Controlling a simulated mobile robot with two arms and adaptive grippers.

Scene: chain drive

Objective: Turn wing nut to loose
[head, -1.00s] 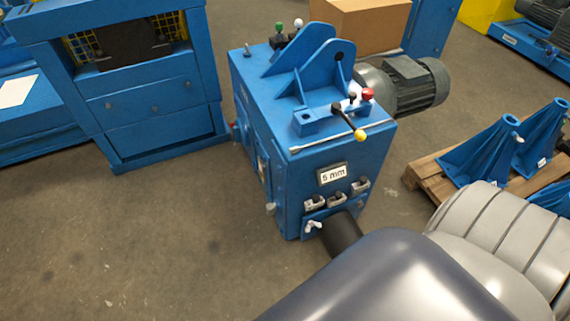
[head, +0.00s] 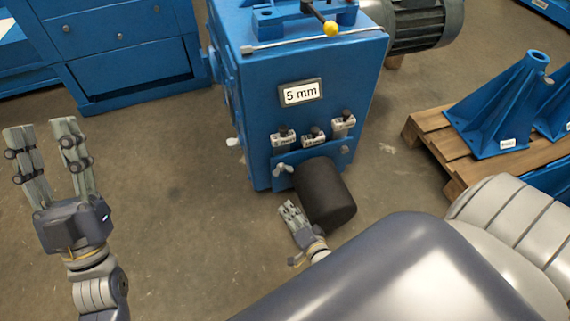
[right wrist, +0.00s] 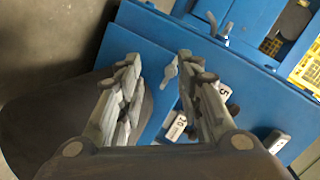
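A small silver wing nut (head: 284,168) sits on the blue plate low on the front of the blue machine (head: 255,110), beside a black cylinder (head: 325,192). In the right wrist view the wing nut (right wrist: 169,76) appears between the fingertips, apart from both. My right gripper (head: 288,207) is just below the wing nut in the head view; the right wrist view shows its fingers (right wrist: 158,60) spread and empty. My left gripper (head: 43,128) is open and empty over the floor at left.
Several labelled blocks with dark knobs (head: 313,136) sit above the plate, under a "5 mm" sign (head: 300,93). The black cylinder sticks out close to the right gripper. A pallet (head: 425,130) with blue brackets stands at right. Floor at left is clear.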

